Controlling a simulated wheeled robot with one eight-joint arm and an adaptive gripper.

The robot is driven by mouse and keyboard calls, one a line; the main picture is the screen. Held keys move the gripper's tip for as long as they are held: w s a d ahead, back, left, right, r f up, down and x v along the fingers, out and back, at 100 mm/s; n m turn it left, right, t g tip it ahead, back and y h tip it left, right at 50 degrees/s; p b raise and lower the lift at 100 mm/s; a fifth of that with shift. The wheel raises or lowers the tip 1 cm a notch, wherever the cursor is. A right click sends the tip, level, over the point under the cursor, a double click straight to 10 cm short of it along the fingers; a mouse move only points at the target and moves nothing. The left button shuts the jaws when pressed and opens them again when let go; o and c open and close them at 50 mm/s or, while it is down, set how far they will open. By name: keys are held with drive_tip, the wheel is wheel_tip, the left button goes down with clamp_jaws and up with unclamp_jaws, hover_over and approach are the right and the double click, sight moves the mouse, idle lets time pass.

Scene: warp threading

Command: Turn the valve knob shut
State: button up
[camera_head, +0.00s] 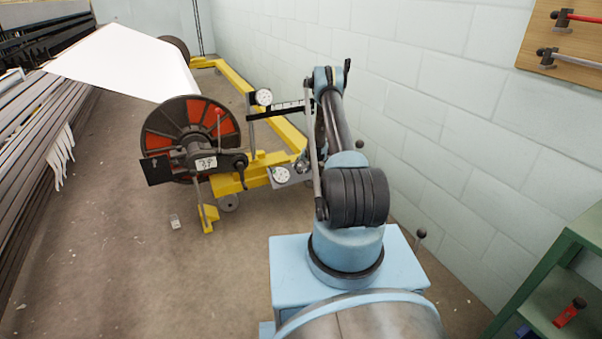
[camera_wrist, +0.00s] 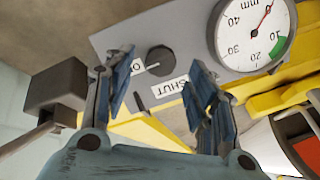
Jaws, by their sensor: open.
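The valve knob (camera_wrist: 161,60) is a round black knob on a grey panel (camera_wrist: 185,38) in the wrist view. Its white pointer line lies toward the OPEN label (camera_wrist: 120,66), which the left finger partly covers. The SHUT label (camera_wrist: 170,88) sits below the knob and appears upside down. My gripper (camera_wrist: 160,70) is open, its two blue fingers on either side of the knob in the picture. It holds nothing, and I cannot tell how far the fingertips are from the knob. In the head view my arm hides much of this area.
A dial gauge (camera_wrist: 254,30) marked in mm is fixed beside the knob, near the right finger. The yellow frame (camera_head: 235,80) carries a black and red reel (camera_head: 165,132). A white block wall (camera_head: 430,90) stands close right of my arm.

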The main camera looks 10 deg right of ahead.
sight(300, 170)
drive_tip(key=shift+x, duration=1.75)
drive_tip(key=shift+c, duration=0.6)
drive_tip(key=c, duration=1)
